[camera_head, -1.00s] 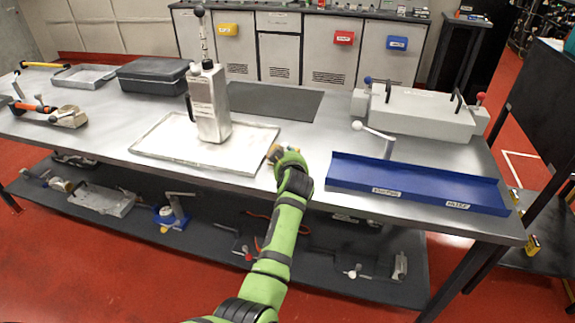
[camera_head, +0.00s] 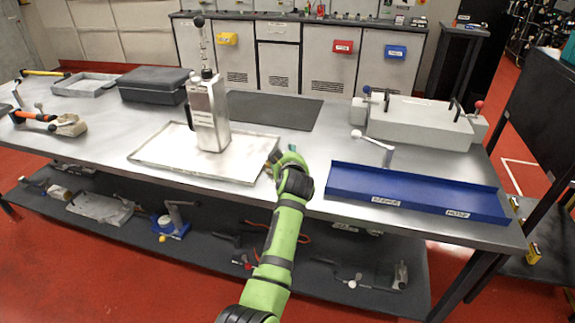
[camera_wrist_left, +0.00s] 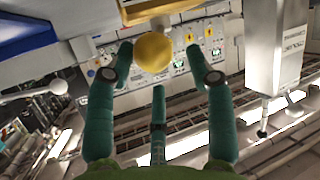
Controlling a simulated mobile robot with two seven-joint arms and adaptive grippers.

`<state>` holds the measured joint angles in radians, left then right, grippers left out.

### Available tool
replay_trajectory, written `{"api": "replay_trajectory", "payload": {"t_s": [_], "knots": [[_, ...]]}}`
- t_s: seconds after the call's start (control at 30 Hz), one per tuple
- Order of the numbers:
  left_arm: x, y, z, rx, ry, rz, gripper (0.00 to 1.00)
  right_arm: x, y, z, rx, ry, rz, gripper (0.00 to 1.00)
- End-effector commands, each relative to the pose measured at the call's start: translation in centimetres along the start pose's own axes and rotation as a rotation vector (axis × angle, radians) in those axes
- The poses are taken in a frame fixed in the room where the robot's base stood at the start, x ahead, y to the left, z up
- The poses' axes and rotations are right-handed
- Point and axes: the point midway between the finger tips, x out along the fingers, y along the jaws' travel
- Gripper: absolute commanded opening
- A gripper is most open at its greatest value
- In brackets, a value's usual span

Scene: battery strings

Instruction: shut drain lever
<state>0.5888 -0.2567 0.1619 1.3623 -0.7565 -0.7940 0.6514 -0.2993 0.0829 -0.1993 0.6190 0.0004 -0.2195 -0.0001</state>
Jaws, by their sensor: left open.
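A yellow ball knob (camera_wrist_left: 153,52) shows in the left wrist view, between the fingertips of my left gripper (camera_wrist_left: 160,56). I take it for the drain lever's knob, but its shaft is not clear. The fingers are spread on either side of it, and I cannot tell if they touch it. In the head view my left gripper (camera_head: 279,156) is at the table's front edge, by the right corner of the shallow metal tray (camera_head: 160,160). There the gripper hides the knob. Another lever with a white knob (camera_head: 356,134) stands behind the blue tray. My right gripper is not in view.
A tall metal canister (camera_head: 211,120) stands on the metal tray; it also shows in the left wrist view (camera_wrist_left: 272,45). The blue tray (camera_head: 410,191) lies to the right of my gripper. A grey box (camera_head: 415,118) is behind it. A dark mat (camera_head: 275,109) lies clear at the back.

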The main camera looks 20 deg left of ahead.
Motion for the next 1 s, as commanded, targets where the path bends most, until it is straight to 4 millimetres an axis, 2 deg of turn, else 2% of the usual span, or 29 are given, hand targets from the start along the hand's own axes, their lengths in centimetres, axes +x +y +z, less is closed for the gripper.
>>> {"api": "replay_trajectory", "payload": {"t_s": [0.1,0.33,0.5,0.77,0.8,0.87,0.9,0.93,1.0], "knots": [[-1.0,0.7,-2.5,-0.005,0.006,0.004,0.54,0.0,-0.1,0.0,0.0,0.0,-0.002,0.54],[-2.4,1.4,-6.0,-0.002,0.006,0.004,0.54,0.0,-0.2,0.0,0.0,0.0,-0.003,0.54],[-2.9,1.6,-7.1,-0.001,0.004,0.004,0.54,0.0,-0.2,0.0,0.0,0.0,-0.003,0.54],[-2.9,1.7,-7.3,0.0,0.003,0.003,0.54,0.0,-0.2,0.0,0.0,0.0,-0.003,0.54],[-2.9,1.6,-7.2,0.0,0.004,0.003,0.46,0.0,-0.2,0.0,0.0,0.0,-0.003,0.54],[-2.8,1.4,-7.1,-0.003,0.005,0.004,0.22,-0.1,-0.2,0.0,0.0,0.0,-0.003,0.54],[-2.6,1.0,-6.9,-0.009,0.007,0.007,0.06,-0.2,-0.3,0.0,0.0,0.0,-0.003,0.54],[-2.5,0.5,-6.7,-0.019,0.009,0.013,0.0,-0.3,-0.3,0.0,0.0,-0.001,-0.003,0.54],[-2.0,-1.1,-5.9,-0.052,0.022,0.038,0.0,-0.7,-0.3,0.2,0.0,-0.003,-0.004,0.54]]}}
